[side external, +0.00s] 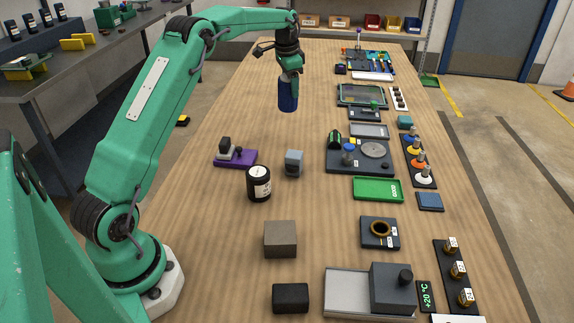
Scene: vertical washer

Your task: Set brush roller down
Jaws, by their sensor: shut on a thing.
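The brush roller (288,97) is a dark blue upright cylinder. My gripper (289,78) is shut on its upper end and points downward. The roller hangs over the left part of the wooden bench (225,215), toward the far half. It looks clear of the bench top, but its exact height cannot be told from this one view. The inner faces of the jaws are hidden.
A black jar (259,184), a grey block (293,163) and a purple-based fixture (236,156) stand nearer. To the right are a dark station (360,157) with a round disc, a green tray (377,189) and a screen-like tray (362,95). Bench around the roller is bare.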

